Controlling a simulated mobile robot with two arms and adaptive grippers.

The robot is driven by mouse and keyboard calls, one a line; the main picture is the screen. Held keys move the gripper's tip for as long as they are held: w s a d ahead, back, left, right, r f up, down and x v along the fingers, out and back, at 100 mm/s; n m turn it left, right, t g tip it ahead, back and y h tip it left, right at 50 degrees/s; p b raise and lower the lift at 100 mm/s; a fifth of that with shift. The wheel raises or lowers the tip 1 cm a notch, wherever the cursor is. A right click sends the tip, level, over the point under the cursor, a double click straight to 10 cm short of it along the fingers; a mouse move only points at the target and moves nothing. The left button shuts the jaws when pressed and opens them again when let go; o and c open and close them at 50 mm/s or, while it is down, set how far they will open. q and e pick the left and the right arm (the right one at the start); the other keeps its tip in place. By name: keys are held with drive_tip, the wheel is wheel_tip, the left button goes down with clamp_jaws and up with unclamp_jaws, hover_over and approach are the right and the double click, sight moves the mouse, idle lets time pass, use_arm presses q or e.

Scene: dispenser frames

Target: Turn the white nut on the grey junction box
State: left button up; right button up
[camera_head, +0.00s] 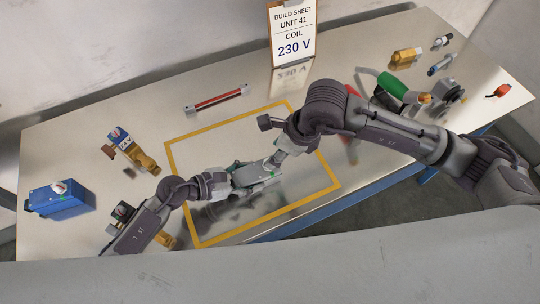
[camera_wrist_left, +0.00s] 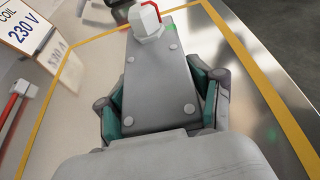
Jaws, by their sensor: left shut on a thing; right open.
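The grey junction box (camera_head: 262,176) is inside the yellow outline, held at its left end by my left gripper (camera_head: 228,182). In the left wrist view the box lid (camera_wrist_left: 160,85) shows several screws, and the teal pads of my left gripper (camera_wrist_left: 160,103) are on both sides of it. The white nut (camera_wrist_left: 146,20) stands at the box's far end, with a red line beside it. My right gripper (camera_head: 284,148) is open at the right end of the box, close to the nut's place. Whether its fingers surround or touch the nut is unclear.
The yellow outline (camera_head: 222,127) surrounds the box. A red rod-like part (camera_head: 217,99) lies behind it. A blue box (camera_head: 60,202) and a brass valve (camera_head: 137,152) are left. A 230 V sign (camera_head: 293,35) stands behind. A green-handled tool (camera_head: 391,86) and brass fitting (camera_head: 406,56) are right.

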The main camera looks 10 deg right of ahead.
use_arm(q)
drive_tip(key=shift+s+f, duration=0.1)
drive_tip(key=shift+f, duration=0.15)
use_arm(e)
drive_tip(key=v, duration=0.6)
drive_tip(key=shift+r, duration=0.2)
drive_tip(key=shift+s, duration=0.1)
use_arm(q)
drive_tip(key=o, duration=1.2)
drive_tip(key=shift+c, duration=0.2)
drive_tip(key=shift+o, duration=1.3)
drive_tip(key=shift+r, duration=0.1)
drive_tip(key=shift+r, duration=0.1)
